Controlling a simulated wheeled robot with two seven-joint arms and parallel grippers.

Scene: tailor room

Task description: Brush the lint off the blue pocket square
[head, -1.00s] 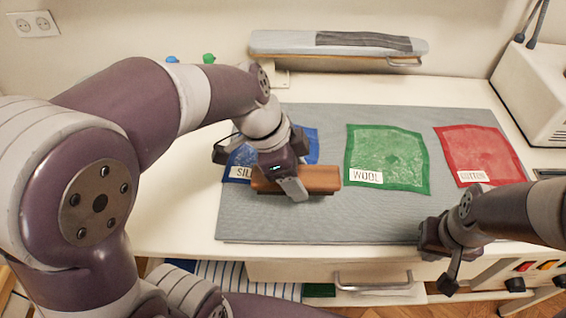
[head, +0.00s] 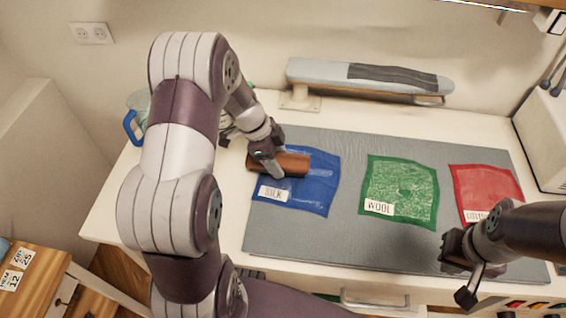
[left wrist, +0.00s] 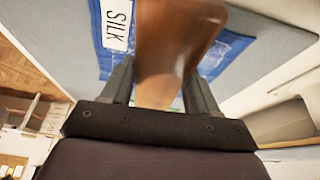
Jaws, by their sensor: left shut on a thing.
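The blue pocket square (head: 318,190) lies flat on the grey mat, with a white label reading SILK (head: 273,193) at its lower left. Pale lint streaks show on it beside the brush. My left gripper (head: 268,165) is shut on a brown wooden brush (head: 291,164), which is over the upper left part of the blue square. In the left wrist view the brush (left wrist: 168,45) sits between the two fingers, with the blue square (left wrist: 232,45) behind it. Whether the bristles touch the cloth is hidden. My right gripper (head: 463,275) hangs over the mat's lower right; its fingers are unclear.
A green square (head: 410,185) labelled WOOL, speckled with lint, and a red square (head: 485,185) lie to the right on the grey mat (head: 350,240). An ironing board (head: 320,75) stands behind. A blue-handled jug (head: 133,125) is at the back left, partly behind my arm.

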